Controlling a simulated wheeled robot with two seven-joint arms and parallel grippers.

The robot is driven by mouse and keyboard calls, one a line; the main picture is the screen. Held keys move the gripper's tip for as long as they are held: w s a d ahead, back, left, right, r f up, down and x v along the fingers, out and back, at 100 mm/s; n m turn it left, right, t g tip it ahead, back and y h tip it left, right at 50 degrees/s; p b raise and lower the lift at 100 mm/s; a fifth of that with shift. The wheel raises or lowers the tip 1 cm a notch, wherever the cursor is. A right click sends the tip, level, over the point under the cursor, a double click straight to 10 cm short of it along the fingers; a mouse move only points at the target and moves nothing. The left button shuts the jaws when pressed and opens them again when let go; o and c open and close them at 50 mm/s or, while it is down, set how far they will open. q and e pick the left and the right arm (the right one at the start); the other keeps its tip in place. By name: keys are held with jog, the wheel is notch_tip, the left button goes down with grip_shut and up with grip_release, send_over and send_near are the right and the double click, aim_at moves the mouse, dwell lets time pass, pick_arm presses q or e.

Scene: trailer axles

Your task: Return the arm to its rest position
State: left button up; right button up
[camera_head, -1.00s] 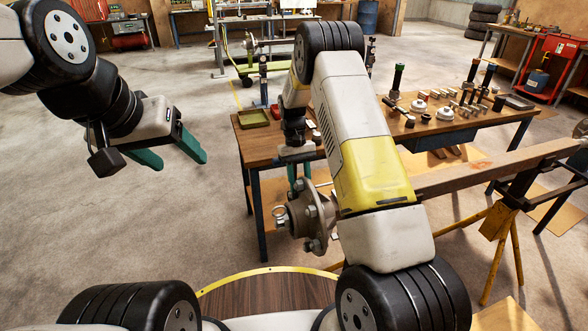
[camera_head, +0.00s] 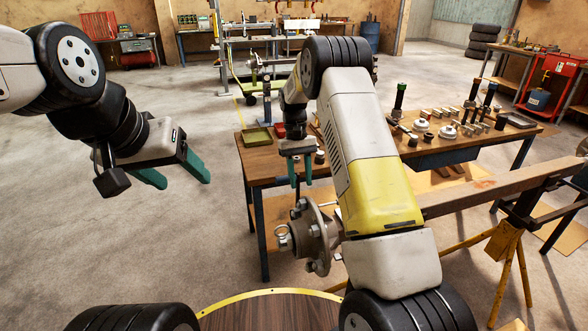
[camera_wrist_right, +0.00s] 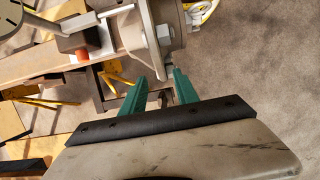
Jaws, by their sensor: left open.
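My right gripper (camera_head: 301,182) hangs fingers down above and just behind the wheel hub (camera_head: 313,238) on the axle's end. Its green fingers are apart with nothing between them, as the right wrist view (camera_wrist_right: 161,82) also shows. The hub (camera_wrist_right: 166,25) lies beyond the fingertips there and appears apart from them. My left gripper (camera_head: 181,180) is open and empty over bare floor at the left, far from the bench. The axle beam (camera_head: 495,190) runs right from the hub, partly hidden by my right forearm.
A wooden workbench (camera_head: 268,163) with a green tray (camera_head: 257,137), a red container and several tools stands behind my right arm. A yellow stand (camera_head: 508,245) bears the axle at the right. The floor (camera_head: 130,240) on the left is clear.

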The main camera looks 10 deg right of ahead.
jog(key=s+d+r+m+t+y, duration=0.1)
jog(key=s+d+r+t, duration=0.15)
jog(key=s+r, duration=0.55)
jog(key=s+d+r+t+y, duration=0.1)
jog(key=s+r+t, duration=0.25)
jog(key=r, duration=0.85)
jog(key=s+r+t, duration=0.1)
jog(key=s+t, duration=0.1)
jog(key=s, duration=0.7)
jog(key=s+r+t+y, duration=0.1)
jog(key=s+r+t, duration=0.1)
jog(key=s, duration=0.8)
jog(key=shift+r+m, duration=0.3)
